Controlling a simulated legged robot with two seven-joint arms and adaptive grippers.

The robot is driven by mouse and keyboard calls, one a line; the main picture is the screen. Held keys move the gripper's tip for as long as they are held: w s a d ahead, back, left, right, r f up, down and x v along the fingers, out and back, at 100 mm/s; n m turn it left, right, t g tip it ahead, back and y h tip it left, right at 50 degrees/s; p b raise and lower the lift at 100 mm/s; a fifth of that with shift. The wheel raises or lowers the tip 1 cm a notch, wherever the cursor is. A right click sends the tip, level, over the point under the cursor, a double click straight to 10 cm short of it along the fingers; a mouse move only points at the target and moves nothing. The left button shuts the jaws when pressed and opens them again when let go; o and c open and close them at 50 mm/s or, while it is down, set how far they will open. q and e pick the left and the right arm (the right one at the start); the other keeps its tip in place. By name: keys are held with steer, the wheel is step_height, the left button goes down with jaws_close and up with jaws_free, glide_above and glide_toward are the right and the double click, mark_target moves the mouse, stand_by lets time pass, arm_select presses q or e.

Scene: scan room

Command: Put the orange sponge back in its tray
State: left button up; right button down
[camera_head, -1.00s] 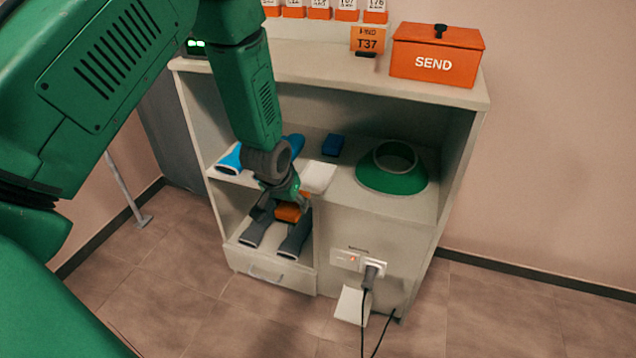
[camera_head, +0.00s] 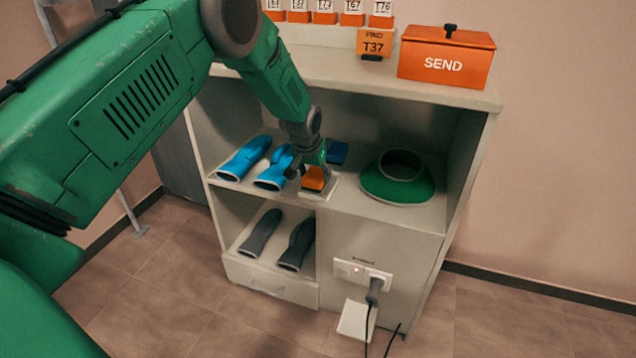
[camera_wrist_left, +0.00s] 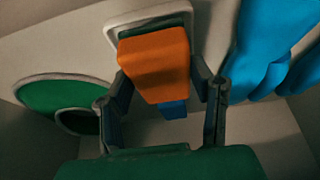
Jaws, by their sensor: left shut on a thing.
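The orange sponge (camera_head: 314,179) is between the fingers of my left gripper (camera_head: 307,172), at the white tray on the middle shelf. In the left wrist view the sponge (camera_wrist_left: 157,60) fills the space between the two fingers of my gripper (camera_wrist_left: 165,88). The gripper is shut on it. The white tray (camera_head: 322,195) shows below and around the sponge; its rim (camera_wrist_left: 113,32) and a dark green inner surface show past the sponge in the wrist view. I cannot tell whether the sponge touches the tray. My right gripper is not in view.
Blue gloves (camera_head: 245,158) lie left of the tray. A dark blue block (camera_head: 337,152) is behind it, and a green ring-shaped object (camera_head: 398,190) stands to its right. Grey gloves (camera_head: 262,232) lie on the lower shelf. The cabinet top (camera_head: 350,75) overhangs the shelf.

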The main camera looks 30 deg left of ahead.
mark_target(317, 173)
arm_select(q)
steer(key=shift+w, duration=0.6)
steer(key=shift+w+r+b, duration=0.1)
steer(key=shift+w+b, duration=0.3)
steer(key=shift+w, duration=0.2)
step_height(317, 173, down, 3)
steer(key=shift+s+f+b, duration=0.1)
steer(key=shift+s+b, duration=0.05)
steer(key=shift+b, duration=0.2)
steer(key=o, duration=1)
steer(key=shift+s, duration=0.1)
steer(key=shift+a, duration=0.1)
